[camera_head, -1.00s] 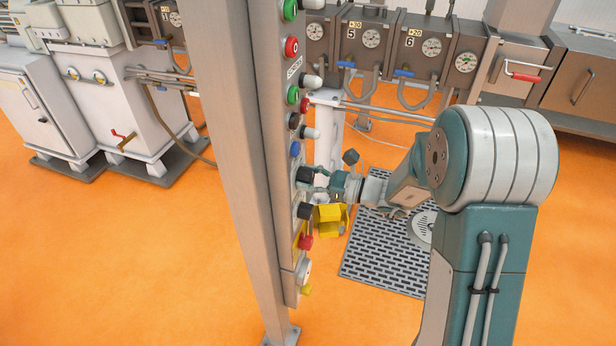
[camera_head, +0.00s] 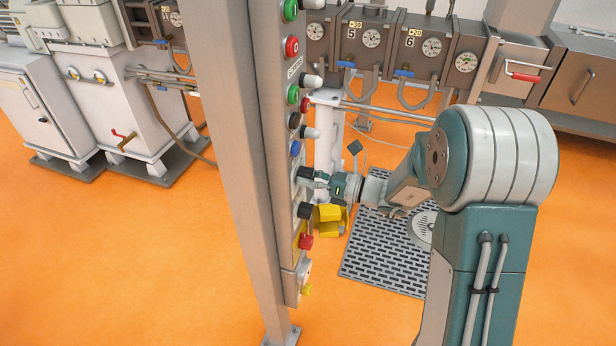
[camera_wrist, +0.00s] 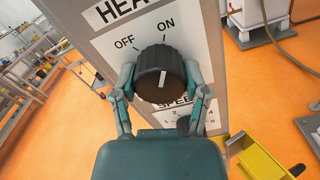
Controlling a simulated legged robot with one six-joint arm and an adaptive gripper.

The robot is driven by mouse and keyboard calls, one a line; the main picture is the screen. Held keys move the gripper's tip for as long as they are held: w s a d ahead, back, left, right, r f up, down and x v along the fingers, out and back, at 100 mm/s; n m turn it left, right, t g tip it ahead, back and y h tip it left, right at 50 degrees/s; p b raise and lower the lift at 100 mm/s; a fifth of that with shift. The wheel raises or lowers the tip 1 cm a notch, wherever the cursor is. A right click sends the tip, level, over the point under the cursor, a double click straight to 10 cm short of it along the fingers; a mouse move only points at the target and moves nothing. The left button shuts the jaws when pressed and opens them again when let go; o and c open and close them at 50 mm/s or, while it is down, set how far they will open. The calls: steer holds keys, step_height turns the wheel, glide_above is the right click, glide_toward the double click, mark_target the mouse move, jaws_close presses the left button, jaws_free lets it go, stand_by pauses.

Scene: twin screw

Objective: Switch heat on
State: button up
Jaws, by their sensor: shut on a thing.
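The heat knob (camera_wrist: 160,72) is a round black ridged dial on the panel (camera_wrist: 215,60) under the HEAT label (camera_wrist: 118,8), with OFF at its left and ON above it. Its white mark stands nearly upright in the wrist view, roughly in line with the ON tick. My gripper (camera_wrist: 160,80) is shut on the knob, one finger on each side. In the head view my gripper (camera_head: 322,180) reaches the column panel (camera_head: 275,150) from the right, and the knob (camera_head: 304,174) is a dark shape at the fingertips.
A SPEED dial scale (camera_wrist: 180,108) lies just below the knob, partly hidden by my gripper. Several other buttons and knobs line the panel, including a red button (camera_head: 306,241). A yellow box (camera_head: 330,219) sticks out below my gripper. Orange floor (camera_head: 150,250) is clear at left.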

steer(key=shift+w+r, duration=0.1)
steer(key=o, duration=1.1)
steer(key=shift+o, duration=0.2)
steer(key=v, duration=1.2)
steer(key=shift+w, duration=0.1)
